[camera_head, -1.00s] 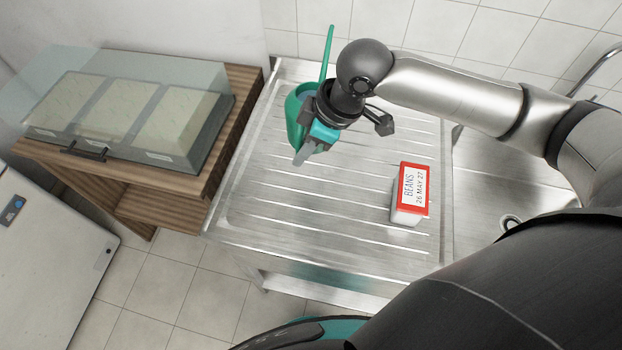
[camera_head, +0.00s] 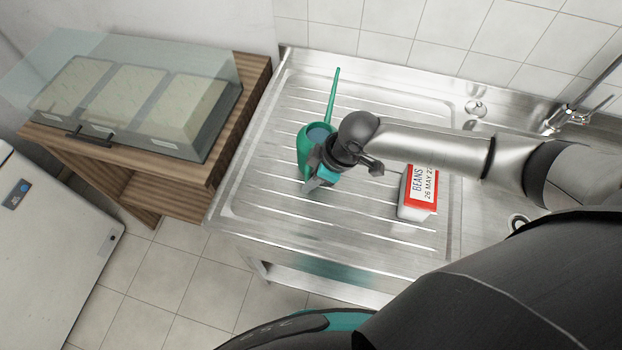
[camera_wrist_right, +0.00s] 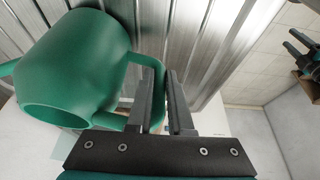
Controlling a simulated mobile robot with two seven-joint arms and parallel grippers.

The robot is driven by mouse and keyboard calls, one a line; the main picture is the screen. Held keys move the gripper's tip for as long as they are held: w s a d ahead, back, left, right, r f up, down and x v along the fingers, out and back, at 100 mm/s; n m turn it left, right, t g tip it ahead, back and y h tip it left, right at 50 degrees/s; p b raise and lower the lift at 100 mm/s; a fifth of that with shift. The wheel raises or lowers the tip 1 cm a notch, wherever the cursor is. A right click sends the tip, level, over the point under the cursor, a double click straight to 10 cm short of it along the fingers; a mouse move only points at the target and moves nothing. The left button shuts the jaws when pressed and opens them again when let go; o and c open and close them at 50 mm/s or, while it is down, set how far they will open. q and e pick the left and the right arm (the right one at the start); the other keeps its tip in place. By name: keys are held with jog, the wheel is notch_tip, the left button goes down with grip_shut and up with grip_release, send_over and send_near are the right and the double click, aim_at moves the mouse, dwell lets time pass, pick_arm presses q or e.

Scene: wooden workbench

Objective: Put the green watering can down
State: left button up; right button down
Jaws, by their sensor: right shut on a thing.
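The green watering can (camera_head: 304,152) is upright, at or just above the ribbed steel drainboard (camera_head: 270,190); contact with the board cannot be made out. Its long thin spout points to the back. My right gripper (camera_head: 314,184) is at the can's near side, shut on its handle. In the right wrist view the can's body (camera_wrist_right: 75,60) fills the left, and the handle loop runs between the fingers (camera_wrist_right: 166,100). The head view does not show my left gripper.
A red and white beans box (camera_head: 416,195) stands on the drainboard to the right, partly behind my right arm. The sink and tap (camera_head: 572,115) are farther right. A wooden stand (camera_head: 225,140) with a glass-covered case is at the left. The drainboard's front is clear.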

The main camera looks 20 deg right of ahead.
jog(key=shift+w, duration=0.15)
jog(key=c, duration=1.3)
grip_release()
jog(key=shift+f, duration=0.2)
jog(key=o, duration=0.5)
jog(key=shift+s, duration=0.2)
jog(key=p+v, duration=0.1)
jog(key=v, duration=1.1)
jog(key=shift+w+r, duration=0.1)
jog(key=shift+r, duration=0.05)
